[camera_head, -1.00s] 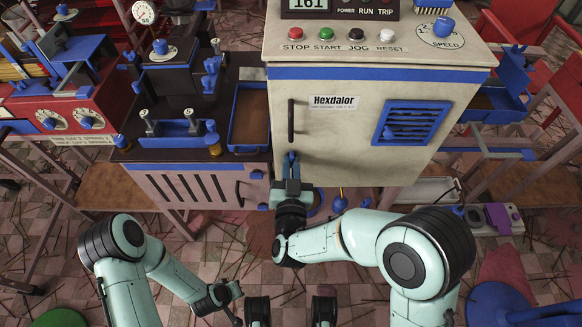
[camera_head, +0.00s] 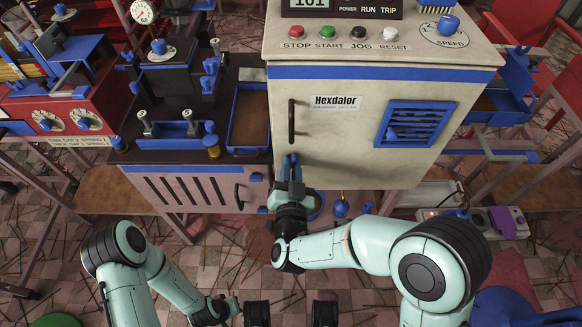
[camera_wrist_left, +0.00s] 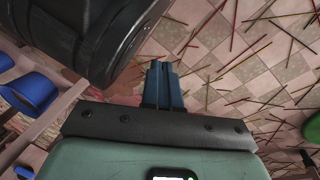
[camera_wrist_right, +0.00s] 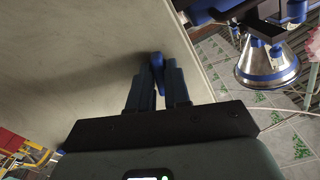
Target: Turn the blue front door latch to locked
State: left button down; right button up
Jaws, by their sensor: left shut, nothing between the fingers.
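The small blue latch (camera_wrist_right: 157,64) sits on the front door of the cream Hexdalor cabinet (camera_head: 350,135), below the dark vertical handle (camera_head: 291,121). My right gripper (camera_head: 292,170) is at the latch, which shows between its fingertips in the right wrist view (camera_wrist_right: 158,82). A gap shows between the fingers behind the latch; I cannot tell whether they press on it. The latch's exact angle is mostly hidden by the fingers. My left gripper (camera_wrist_left: 163,68) is shut and empty over the floor, low at the left of the head view, away from the cabinet.
A blue louvred vent (camera_head: 415,123) is on the cabinet front. Coloured buttons (camera_head: 327,32) and a blue speed knob (camera_head: 448,25) are on top. A dark-topped extruder bench (camera_head: 180,152) stands close at left. A blue-rimmed metal cone (camera_wrist_right: 266,58) stands right of the door. Sticks litter the floor.

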jog(key=shift+o, duration=1.2)
